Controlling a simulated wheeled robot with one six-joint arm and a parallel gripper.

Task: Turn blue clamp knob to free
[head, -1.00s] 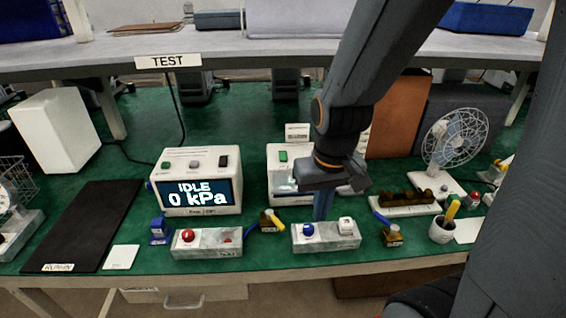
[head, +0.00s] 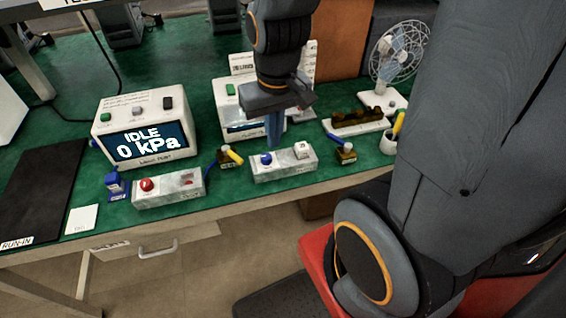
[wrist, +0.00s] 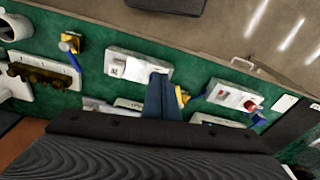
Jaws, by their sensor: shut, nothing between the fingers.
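The blue clamp knob (head: 266,159) sits on the left part of a pale grey block (head: 288,172) near the front edge of the green bench. My gripper (head: 271,143) is shut and empty, pointing down just above and behind the knob. I cannot tell whether the fingertips touch it. In the wrist view the shut blue fingers (wrist: 158,80) reach over the block (wrist: 126,66) and hide the knob.
Left of it stands a similar block (head: 180,194) with a red button (head: 147,184). A small yellow-topped fitting (head: 230,156) lies between them. Behind is a display box (head: 148,130) reading IDLE, 0 kPa. A brass fitting (head: 346,154) stands to the right.

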